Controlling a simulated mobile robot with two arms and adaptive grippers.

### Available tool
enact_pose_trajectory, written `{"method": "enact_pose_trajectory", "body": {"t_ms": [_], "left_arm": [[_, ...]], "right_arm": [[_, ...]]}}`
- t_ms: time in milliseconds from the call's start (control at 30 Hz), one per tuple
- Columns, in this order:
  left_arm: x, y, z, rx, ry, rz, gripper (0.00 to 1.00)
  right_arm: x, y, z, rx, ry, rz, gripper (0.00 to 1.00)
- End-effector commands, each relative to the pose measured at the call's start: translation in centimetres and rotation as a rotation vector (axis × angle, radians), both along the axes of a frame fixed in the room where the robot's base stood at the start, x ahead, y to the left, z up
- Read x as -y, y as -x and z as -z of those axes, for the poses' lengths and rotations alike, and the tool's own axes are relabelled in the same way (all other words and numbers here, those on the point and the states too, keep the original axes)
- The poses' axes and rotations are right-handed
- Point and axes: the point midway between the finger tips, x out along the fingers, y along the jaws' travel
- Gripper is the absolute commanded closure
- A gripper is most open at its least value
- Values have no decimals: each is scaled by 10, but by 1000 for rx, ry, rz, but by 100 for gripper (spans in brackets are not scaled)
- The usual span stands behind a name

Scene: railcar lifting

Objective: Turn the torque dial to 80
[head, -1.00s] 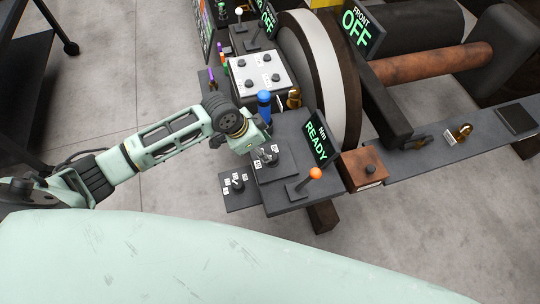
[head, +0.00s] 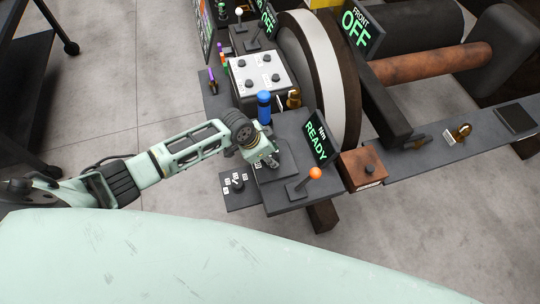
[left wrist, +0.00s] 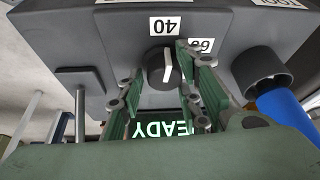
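The torque dial (left wrist: 160,68) is a dark round knob with a white line, on a dark grey box beside the green READY display. In the left wrist view its line runs roughly up and down, and the labels 40 (left wrist: 171,25) and 60 (left wrist: 201,45) appear upside down above it. My left gripper (left wrist: 158,85) is open, one finger on each side of the dial; I cannot tell whether either touches it. In the head view my left gripper (head: 270,160) hides most of the dial. My right gripper is not in view.
A blue-topped cylinder (head: 264,108) stands just behind the gripper. The READY display (head: 317,139) and an orange-knobbed lever (head: 315,174) are to its right. A smaller box with another knob (head: 237,183) sits at lower left. A white panel with several knobs (head: 259,73) lies behind.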

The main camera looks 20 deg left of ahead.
Motion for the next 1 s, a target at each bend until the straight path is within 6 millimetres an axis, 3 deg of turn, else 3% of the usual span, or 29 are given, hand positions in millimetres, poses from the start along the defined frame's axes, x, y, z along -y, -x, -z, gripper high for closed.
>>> {"method": "enact_pose_trajectory", "body": {"t_ms": [300, 1000], "left_arm": [[2, 2, 0, -4, 4, 2, 98], [5, 5, 2, -11, 8, 30, 98]], "right_arm": [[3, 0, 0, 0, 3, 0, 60], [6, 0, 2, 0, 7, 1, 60]]}}
